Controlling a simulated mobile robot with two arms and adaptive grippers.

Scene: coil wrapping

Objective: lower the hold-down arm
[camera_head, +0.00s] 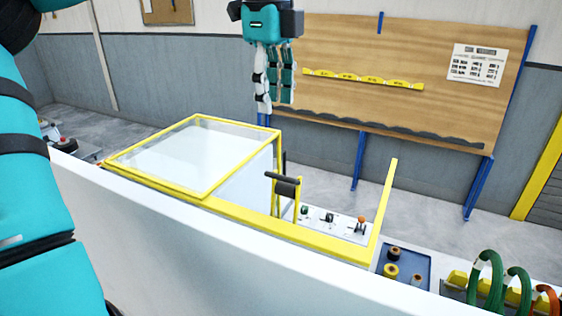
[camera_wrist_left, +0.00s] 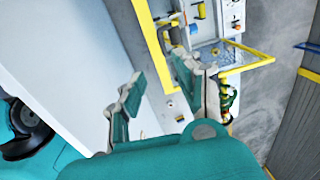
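My left gripper (camera_head: 274,108) hangs fingers down, high in the head view, above the machine in the picture and clear of the bar. In the left wrist view its two fingers (camera_wrist_left: 158,68) are spread apart with nothing between them. A dark grey cylindrical part (camera_wrist_left: 176,36) beside a yellow rail shows past the fingertips; I cannot tell if it is the same bar. My right gripper is not in view.
A clear-topped cover (camera_head: 190,158) fills the machine's left side. A control panel with knobs (camera_head: 335,220) and an upright yellow bar (camera_head: 385,210) stand to the right. Beyond are a blue tray (camera_head: 412,264) and green coils (camera_head: 490,282). A white wall (camera_head: 220,255) runs along the front.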

